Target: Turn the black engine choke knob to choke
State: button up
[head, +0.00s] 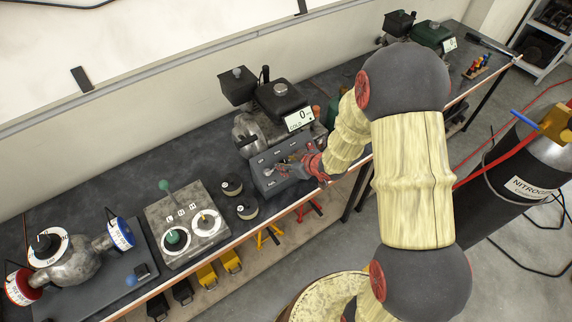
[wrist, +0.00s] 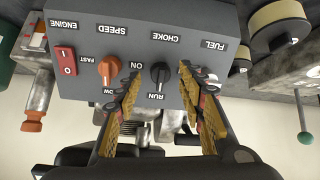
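The black choke knob (wrist: 159,75) is on the grey control panel (wrist: 130,45), which appears upside down in the wrist view. The word CHOKE is above the knob in the picture and RUN is below it. The knob's bar lies along the line between the two words; I cannot tell which end is its pointer. My gripper (wrist: 160,77) is open, with one finger on each side of the knob and gaps between. In the head view my gripper (head: 293,167) is at the panel's front (head: 265,182), and the knob is too small to make out.
On the panel, an orange speed knob (wrist: 108,70) and a red engine switch (wrist: 66,60) are left of the choke knob. A fuel control (wrist: 208,75) is to the right, partly behind a finger. Other equipment (head: 185,222) stands on the dark bench (head: 120,180).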

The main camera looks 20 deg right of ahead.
jog(key=shift+w+a+f, duration=0.2)
jog(key=shift+w+f, duration=0.25)
jog(key=shift+f, duration=0.05)
jog(key=c, duration=0.3)
grip_shut()
